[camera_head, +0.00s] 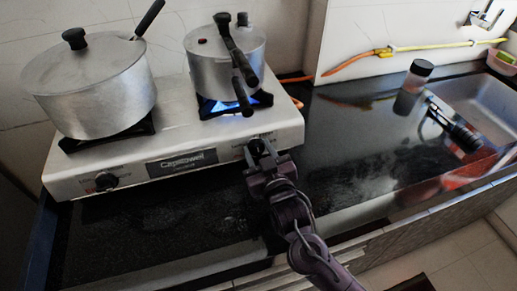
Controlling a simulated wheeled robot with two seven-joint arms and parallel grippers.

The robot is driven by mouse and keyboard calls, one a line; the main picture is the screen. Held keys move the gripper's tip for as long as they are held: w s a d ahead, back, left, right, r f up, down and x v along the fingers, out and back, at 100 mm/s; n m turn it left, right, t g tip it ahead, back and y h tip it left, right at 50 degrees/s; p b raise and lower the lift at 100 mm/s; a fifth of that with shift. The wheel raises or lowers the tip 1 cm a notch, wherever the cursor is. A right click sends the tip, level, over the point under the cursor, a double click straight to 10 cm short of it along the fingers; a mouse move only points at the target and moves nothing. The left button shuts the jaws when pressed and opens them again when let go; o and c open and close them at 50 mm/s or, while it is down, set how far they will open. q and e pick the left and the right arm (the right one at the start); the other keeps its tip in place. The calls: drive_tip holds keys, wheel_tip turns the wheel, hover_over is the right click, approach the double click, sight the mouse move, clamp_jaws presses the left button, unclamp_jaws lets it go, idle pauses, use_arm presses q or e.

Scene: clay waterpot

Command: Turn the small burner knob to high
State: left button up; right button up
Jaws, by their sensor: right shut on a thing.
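A steel two-burner stove (215,134) stands on the black counter. Its right front knob (256,146) is mostly covered by my right gripper (260,153), which is shut on it at the front panel. A blue flame (222,106) burns under the pressure cooker (208,64) on the right burner. The black left front knob (105,180) is in plain view with nothing touching it. The knob's exact angle under the gripper cannot be made out. My left gripper is not in view.
A large lidded pot (95,95) sits on the left burner, with a handle sticking out of it. The pressure cooker's black handles hang over the front, above my gripper. A jar (409,90) stands near the sink (480,105).

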drive_tip(key=shift+m+h, duration=0.3)
drive_tip(key=shift+m, duration=0.7)
drive_tip(key=o, duration=1)
drive_tip(key=shift+c, duration=0.2)
drive_tip(key=v, duration=0.7)
drive_tip(key=shift+s, duration=0.4)
drive_tip(key=shift+d, duration=0.15)
